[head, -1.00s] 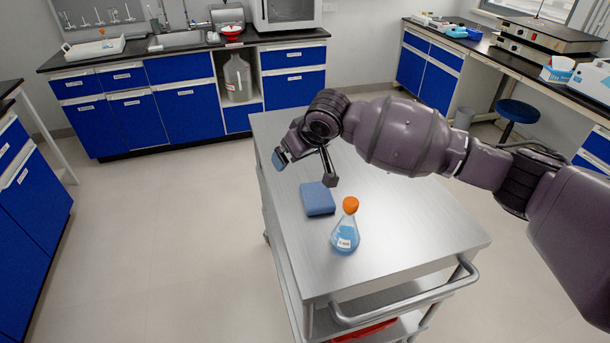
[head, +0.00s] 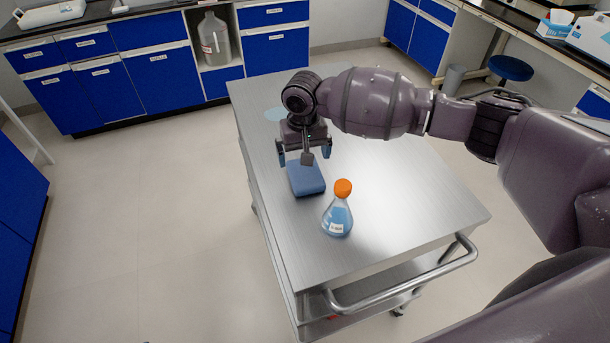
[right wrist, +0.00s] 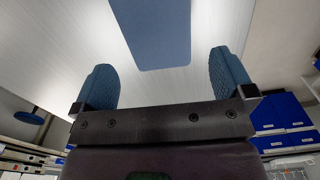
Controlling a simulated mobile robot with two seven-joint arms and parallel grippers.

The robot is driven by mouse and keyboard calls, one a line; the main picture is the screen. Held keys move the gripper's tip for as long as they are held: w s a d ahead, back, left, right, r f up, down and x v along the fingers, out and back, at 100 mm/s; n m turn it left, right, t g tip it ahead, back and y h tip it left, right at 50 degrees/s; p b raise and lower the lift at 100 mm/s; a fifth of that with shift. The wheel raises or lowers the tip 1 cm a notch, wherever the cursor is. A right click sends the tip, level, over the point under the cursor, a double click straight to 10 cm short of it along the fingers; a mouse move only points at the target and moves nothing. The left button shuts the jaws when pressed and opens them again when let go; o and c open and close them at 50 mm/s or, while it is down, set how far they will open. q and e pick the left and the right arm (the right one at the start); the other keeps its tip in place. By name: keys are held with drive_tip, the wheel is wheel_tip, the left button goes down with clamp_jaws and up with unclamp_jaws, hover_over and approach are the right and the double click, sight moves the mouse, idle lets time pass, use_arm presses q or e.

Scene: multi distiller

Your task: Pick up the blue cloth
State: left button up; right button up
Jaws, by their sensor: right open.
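The blue cloth (head: 306,179) is a folded flat block lying on the metal cart top. My right gripper (head: 304,152) points down just above the cloth's far edge, its two fingers apart and nothing between them. In the right wrist view the cloth (right wrist: 152,32) lies beyond the open fingertips (right wrist: 165,75), roughly centred between them and apart from them. Part of the cloth's far edge is hidden behind the gripper in the head view. My left gripper is not in view.
A conical flask (head: 337,217) with an orange cap and blue liquid stands close to the cloth, nearer the cart's handle (head: 400,285). The cart's right side (head: 430,205) is clear.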

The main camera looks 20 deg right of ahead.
sight(305, 170)
drive_tip(key=shift+w+d+f+b, duration=0.1)
drive_tip(key=shift+f+b, duration=0.15)
drive_tip(key=shift+f, duration=1.3)
drive_tip(key=shift+d+f+b, duration=0.1)
drive_tip(key=shift+f+b, duration=0.1)
drive_tip(key=shift+f, duration=1.3)
drive_tip(key=shift+c, duration=0.2)
drive_tip(key=c, duration=0.7)
drive_tip(key=shift+r, duration=0.15)
